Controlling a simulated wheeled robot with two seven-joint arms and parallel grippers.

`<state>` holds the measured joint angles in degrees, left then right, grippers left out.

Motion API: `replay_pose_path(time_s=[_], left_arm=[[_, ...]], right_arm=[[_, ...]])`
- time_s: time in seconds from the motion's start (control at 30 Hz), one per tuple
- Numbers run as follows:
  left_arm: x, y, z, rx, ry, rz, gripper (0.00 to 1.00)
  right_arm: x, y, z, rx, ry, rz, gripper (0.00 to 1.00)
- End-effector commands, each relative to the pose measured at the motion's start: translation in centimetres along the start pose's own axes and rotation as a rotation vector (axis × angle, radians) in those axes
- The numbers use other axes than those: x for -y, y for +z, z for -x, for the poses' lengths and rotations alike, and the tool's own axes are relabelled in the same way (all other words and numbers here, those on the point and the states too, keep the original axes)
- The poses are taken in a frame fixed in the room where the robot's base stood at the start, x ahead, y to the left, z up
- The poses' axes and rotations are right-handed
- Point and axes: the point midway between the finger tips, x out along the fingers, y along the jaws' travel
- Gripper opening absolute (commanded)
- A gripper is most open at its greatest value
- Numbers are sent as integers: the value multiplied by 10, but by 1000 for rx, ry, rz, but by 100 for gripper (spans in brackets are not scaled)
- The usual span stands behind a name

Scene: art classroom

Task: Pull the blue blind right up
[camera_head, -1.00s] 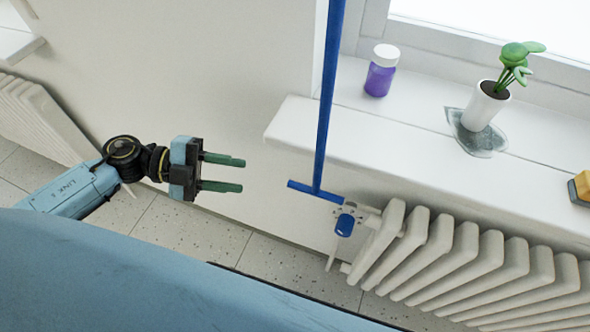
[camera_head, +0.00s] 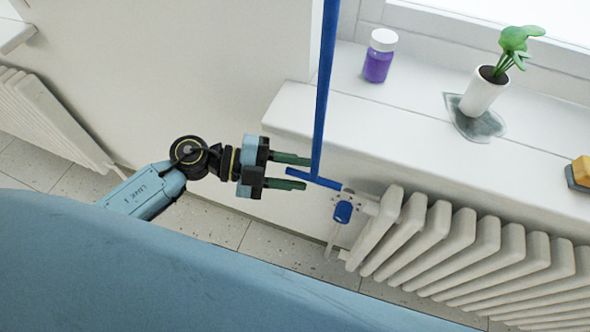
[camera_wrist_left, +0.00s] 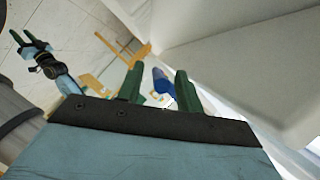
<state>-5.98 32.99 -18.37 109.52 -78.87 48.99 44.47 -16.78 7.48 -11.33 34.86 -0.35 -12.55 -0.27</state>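A blue pull strap (camera_head: 325,85) hangs down in front of the window sill in the head view and ends in a short blue crossbar (camera_head: 325,182). The blind itself is out of view. My left gripper (camera_head: 307,173) is open and points right at the crossbar, whose left end appears between its fingertips. In the left wrist view a blue piece (camera_wrist_left: 161,78) shows between and beyond the open fingers; contact cannot be made out. My right gripper (camera_wrist_left: 27,38) shows small at the upper left of that view, fingers apart and empty.
A white radiator (camera_head: 470,250) with a blue-capped valve (camera_head: 343,211) stands just right of and below the crossbar. The sill (camera_head: 400,125) above holds a purple jar (camera_head: 378,62), a potted plant (camera_head: 484,92) and a yellow block (camera_head: 581,171). Bare wall lies to the left.

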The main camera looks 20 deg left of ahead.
Motion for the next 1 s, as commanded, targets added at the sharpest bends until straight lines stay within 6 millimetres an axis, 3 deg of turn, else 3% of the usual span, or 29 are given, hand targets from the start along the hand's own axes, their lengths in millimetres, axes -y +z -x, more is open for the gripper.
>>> replay_pose_path(time_s=[0.3, 0.57, 1.0], left_arm=[[0, 0, -2, 0, 1, 1, 35], [0, 0, -2, 0, 1, 1, 1], [8, -3, -3, -7, 4, -2, 0]], right_arm=[[0, 0, 0, 1, 1, 0, 36], [-1, 1, 0, 1, 1, 0, 36], [-1, 0, 7, 0, 1, 0, 36]])
